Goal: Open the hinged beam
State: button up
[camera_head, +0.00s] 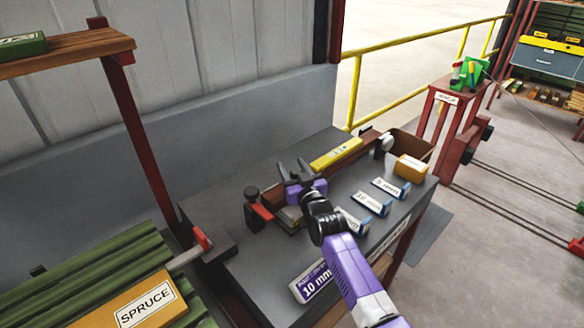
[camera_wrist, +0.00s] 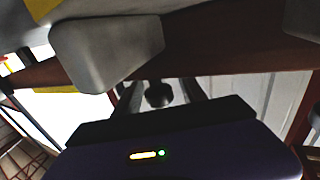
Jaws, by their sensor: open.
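A reddish-brown beam (camera_head: 347,155) lies along the back of the grey bench, with a yellow bar (camera_head: 336,153) on or beside it. It looks like the hinged beam; its hinge is not clear. A pale rounded knob (camera_head: 385,143) is at its right end. My gripper (camera_head: 293,170) is open over the beam's left part, its dark fingers apart. My purple wrist hides part of the beam there. In the wrist view a brown beam (camera_wrist: 225,45) crosses the top, and a dark round knob (camera_wrist: 158,95) appears between my fingers (camera_wrist: 160,92). Contact cannot be told.
A red clamp-like part (camera_head: 262,211) with a dark knob is left of my gripper. Small blue-and-white labelled blocks (camera_head: 371,203) and a "10 mm" sign (camera_head: 313,283) lie nearer. A brown bin (camera_head: 412,148) stands right. A spruce-labelled board (camera_head: 130,305) and a red-brown post (camera_head: 137,130) are left.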

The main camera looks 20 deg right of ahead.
jog(key=shift+w, duration=0.2)
grip_shut()
dwell(1.4)
